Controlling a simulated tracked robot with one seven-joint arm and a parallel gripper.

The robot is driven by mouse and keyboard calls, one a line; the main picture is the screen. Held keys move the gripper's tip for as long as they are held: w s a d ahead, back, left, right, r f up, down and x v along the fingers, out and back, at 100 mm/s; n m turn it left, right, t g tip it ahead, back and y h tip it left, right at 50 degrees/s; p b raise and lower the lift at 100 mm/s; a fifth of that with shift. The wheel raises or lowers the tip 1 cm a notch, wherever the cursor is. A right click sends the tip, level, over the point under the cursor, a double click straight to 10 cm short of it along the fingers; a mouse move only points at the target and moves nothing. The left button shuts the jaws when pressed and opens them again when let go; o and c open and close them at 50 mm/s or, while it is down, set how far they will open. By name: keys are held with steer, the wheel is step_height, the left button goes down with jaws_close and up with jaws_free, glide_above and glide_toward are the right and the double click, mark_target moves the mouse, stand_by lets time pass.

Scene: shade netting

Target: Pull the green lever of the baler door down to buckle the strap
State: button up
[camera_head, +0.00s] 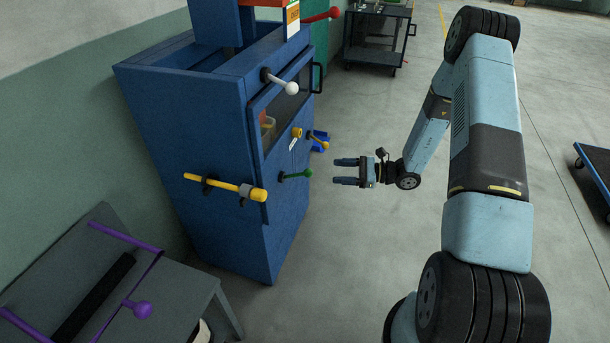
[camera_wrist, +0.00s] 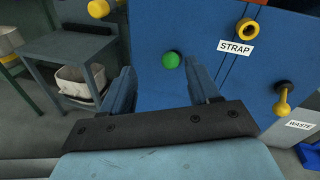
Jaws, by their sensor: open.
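The green lever (camera_head: 296,175) sticks out from the door front of the blue baler (camera_head: 220,130), with a round knob at its end. In the wrist view its green knob (camera_wrist: 171,60) shows beyond and between my two fingers. My gripper (camera_head: 345,171) is open and empty, pointing at the baler, a short gap to the right of the green lever in the head view. In the wrist view my gripper (camera_wrist: 164,85) shows its fingers spread wide. A label reading STRAP (camera_wrist: 236,48) is on the blue panel, right of the green knob. No strap can be made out.
A grey table (camera_head: 180,299) with purple bars stands front left.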

mark_target(303, 173)
step_height(303, 173, down, 5)
steer(key=m+t, duration=0.2)
steer(key=x, duration=0.9)
steer(key=w+x, duration=0.1)
steer(key=x, duration=0.3)
steer(key=shift+a+r, duration=0.1)
steer(key=shift+r, duration=0.05)
steer(key=shift+c, duration=0.3)
jaws_close()
